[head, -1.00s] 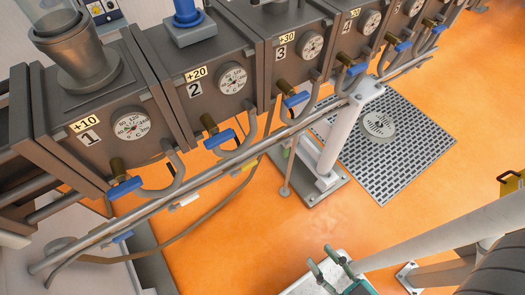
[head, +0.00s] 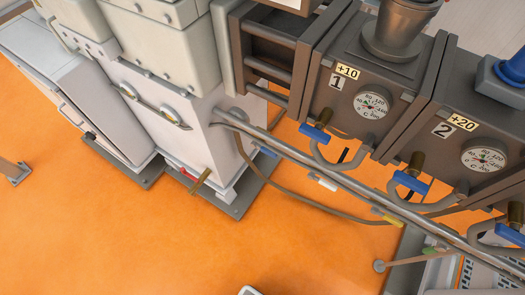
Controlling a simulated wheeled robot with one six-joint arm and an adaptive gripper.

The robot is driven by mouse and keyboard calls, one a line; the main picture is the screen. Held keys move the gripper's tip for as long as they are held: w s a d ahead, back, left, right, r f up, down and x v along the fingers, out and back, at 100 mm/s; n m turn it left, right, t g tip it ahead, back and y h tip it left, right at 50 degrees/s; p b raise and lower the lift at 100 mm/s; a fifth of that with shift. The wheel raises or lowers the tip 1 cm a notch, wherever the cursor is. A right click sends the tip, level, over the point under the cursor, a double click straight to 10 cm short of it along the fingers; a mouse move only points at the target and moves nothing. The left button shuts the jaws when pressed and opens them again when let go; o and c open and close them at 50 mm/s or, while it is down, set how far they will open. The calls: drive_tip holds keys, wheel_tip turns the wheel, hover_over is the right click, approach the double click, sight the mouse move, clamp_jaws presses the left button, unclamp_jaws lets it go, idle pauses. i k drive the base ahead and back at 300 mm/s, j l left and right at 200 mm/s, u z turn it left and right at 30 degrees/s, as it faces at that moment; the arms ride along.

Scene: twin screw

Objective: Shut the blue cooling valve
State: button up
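Several blue valve handles show in the head view, and I cannot tell which one is the cooling valve. One blue handle (head: 316,133) is on a brass valve below the gauge of unit 1. Another blue handle (head: 410,182) is below unit 2, and a third (head: 512,233) is at the right edge. A small blue handle (head: 266,151) sits low by the long pipe, left of a white handle (head: 325,183). Whether any is open or shut is not clear. My gripper is not in view.
A brass valve (head: 200,181) with a red handle (head: 182,172) projects from the white cabinet (head: 180,130).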

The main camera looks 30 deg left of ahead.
sight(254, 145)
drive_tip(key=j+u, duration=0.15)
drive_tip(key=u, duration=1.25)
drive_tip(key=i+j+u, duration=0.25)
drive_tip(key=j, duration=0.2)
